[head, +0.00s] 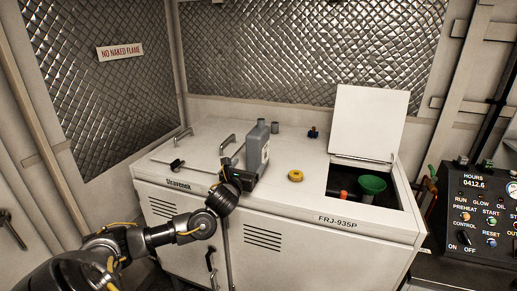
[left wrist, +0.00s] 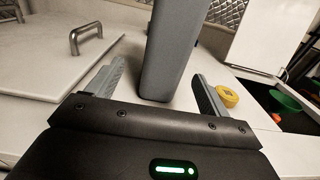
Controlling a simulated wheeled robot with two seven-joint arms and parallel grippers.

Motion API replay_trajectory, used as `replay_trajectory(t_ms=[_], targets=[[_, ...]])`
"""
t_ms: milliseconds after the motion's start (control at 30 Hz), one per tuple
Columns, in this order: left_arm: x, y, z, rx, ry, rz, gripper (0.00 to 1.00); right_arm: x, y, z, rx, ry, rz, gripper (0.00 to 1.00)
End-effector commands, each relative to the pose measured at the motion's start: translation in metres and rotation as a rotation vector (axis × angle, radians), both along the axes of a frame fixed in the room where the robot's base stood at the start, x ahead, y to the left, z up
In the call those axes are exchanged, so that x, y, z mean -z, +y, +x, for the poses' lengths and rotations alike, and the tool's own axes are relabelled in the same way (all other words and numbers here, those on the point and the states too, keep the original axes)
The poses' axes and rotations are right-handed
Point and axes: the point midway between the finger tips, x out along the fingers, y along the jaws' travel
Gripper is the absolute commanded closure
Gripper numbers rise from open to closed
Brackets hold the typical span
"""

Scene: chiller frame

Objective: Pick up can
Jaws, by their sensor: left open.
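The can (head: 257,148) is a grey upright container with a narrower top, standing on the white cabinet top. In the left wrist view the can (left wrist: 172,48) rises between and just beyond my fingers. My left gripper (head: 240,165) is at the near left side of the can in the head view. In the left wrist view my left gripper (left wrist: 155,88) is open, with one finger on each side of the can and gaps showing. The can's lower part is partly hidden behind the gripper in the head view. My right gripper is not in view.
A yellow cap (head: 296,175) lies right of the can. An open hatch with a raised white lid (head: 368,120) shows a green funnel (head: 373,184) inside. A control panel (head: 480,215) is at far right.

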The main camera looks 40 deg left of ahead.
Motion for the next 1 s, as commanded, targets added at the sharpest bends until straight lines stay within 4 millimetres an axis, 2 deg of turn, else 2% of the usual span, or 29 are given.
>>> replay_trajectory(t_ms=[33,200,467,700,833,1000], targets=[[-0.005,0.003,0.009,-0.003,0.0,-0.001,0.2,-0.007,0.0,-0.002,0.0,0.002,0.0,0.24],[-0.003,0.01,0.029,-0.002,-0.001,-0.002,0.2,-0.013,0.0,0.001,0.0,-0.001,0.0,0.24],[-0.002,0.013,0.036,-0.002,0.0,-0.002,0.2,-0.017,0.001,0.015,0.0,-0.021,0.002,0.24],[-0.003,0.017,0.065,-0.003,0.001,-0.004,0.2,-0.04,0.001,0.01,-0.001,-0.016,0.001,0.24],[0.0,0.023,0.078,-0.003,0.0,-0.002,0.2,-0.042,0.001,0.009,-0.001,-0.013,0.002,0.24],[0.002,0.024,0.084,-0.001,0.001,-0.001,0.2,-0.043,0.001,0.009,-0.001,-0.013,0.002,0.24]])
